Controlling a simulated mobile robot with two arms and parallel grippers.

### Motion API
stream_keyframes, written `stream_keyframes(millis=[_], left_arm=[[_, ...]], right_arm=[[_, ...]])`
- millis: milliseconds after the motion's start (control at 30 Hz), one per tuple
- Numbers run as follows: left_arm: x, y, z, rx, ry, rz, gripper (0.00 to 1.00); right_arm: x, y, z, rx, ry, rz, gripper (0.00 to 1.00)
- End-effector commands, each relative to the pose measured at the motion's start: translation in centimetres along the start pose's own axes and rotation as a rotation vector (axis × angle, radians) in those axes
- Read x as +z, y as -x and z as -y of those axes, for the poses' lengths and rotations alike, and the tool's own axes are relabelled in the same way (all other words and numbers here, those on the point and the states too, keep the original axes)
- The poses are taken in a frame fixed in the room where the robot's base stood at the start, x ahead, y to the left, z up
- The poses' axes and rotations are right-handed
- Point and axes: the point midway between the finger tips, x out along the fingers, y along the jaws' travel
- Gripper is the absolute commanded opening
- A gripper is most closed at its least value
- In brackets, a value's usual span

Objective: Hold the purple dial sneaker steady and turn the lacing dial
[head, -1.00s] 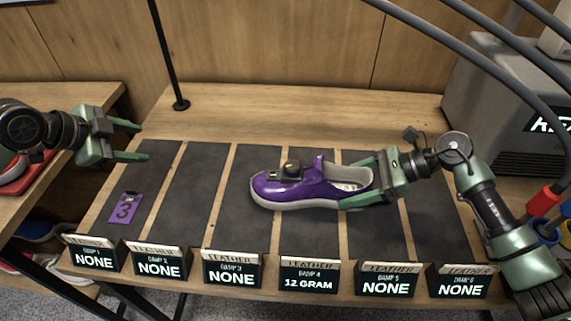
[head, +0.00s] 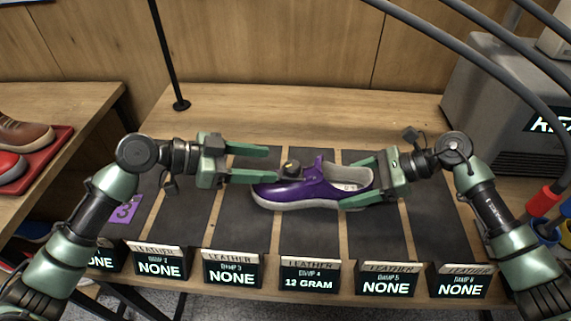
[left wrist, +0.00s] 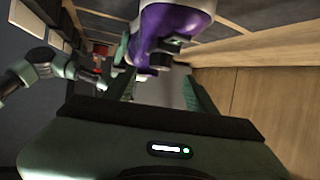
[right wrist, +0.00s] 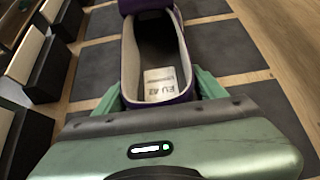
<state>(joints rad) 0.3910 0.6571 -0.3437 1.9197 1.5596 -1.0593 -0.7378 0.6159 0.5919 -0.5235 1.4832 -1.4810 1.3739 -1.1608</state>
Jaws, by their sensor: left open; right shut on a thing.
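The purple sneaker (head: 300,189) with a grey-white sole lies on the dark mats in the middle of the table, toe to the left. Its lacing dial (head: 290,168) is a dark knob with a yellow mark on top of the front part. My right gripper (head: 358,184) is shut on the heel end; the right wrist view shows its fingers on both sides of the heel (right wrist: 158,100). My left gripper (head: 273,164) is open at the toe end, its fingers pointing right toward the dial. The left wrist view shows the sneaker (left wrist: 165,35) between and beyond the fingers.
A row of small signs stands along the front edge; one (head: 309,274) reads 12 GRAM, others NONE. A purple tag (head: 125,209) lies at left. A black pole (head: 170,60) stands behind. A grey box (head: 495,95) is at back right. The table's back strip is clear.

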Motion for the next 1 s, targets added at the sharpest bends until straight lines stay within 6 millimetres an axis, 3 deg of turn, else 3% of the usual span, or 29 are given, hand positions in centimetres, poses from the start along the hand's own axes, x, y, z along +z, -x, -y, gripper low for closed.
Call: stream_keyframes(millis=[100,300,733,933,1000], left_arm=[[-0.1,-2.5,0.0,0.001,0.000,-0.003,0.56],[-0.1,-5.2,0.1,-0.001,0.000,-0.001,0.56],[0.0,-6.1,0.1,-0.002,-0.001,0.001,0.56],[0.0,-6.1,0.1,-0.002,-0.001,0.001,0.00],[0.0,-6.1,0.1,-0.002,-0.001,0.001,0.00]], right_arm=[[0.0,0.0,0.0,-0.001,0.000,0.000,0.15],[0.0,0.0,0.0,-0.001,-0.001,-0.001,0.15],[0.0,0.0,0.0,-0.001,-0.001,-0.001,0.15],[0.0,0.0,0.0,-0.001,-0.001,-0.001,0.15],[-0.1,0.0,0.0,0.000,-0.001,-0.001,0.15]])
